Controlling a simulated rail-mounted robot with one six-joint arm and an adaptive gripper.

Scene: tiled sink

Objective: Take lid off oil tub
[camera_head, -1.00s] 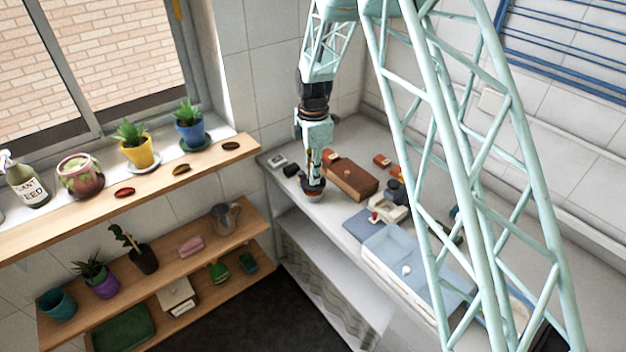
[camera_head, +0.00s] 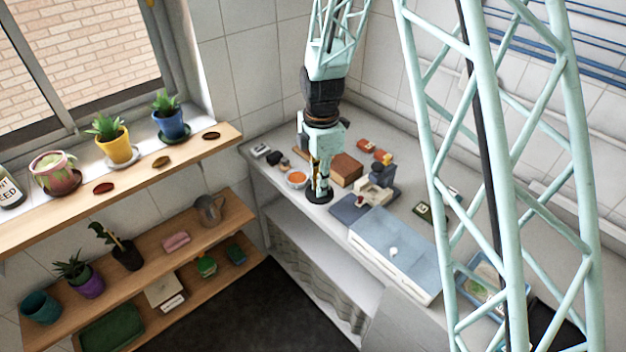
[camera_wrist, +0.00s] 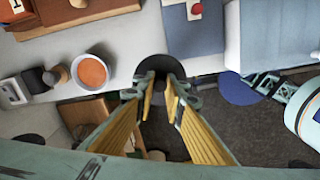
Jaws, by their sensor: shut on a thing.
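The oil tub (camera_head: 297,178) is a small white round pot with orange contents, standing uncovered on the counter. It also shows from above in the wrist view (camera_wrist: 91,71). My gripper (camera_head: 319,186) is to the right of the tub, near the counter's front edge. Its yellow-padded fingers (camera_wrist: 158,84) are shut on a dark round lid (camera_head: 319,197), which also shows beyond the fingertips in the wrist view (camera_wrist: 158,66). The lid is apart from the tub and appears held above the counter edge. The gripped part is hidden.
A brown wooden box (camera_head: 347,169) stands behind my gripper. A dark blue mat (camera_head: 350,208) and a pale blue-topped case (camera_head: 393,240) lie to the right. Small dark items (camera_head: 274,158) are left of the tub. The window shelf (camera_head: 130,182) is to the left.

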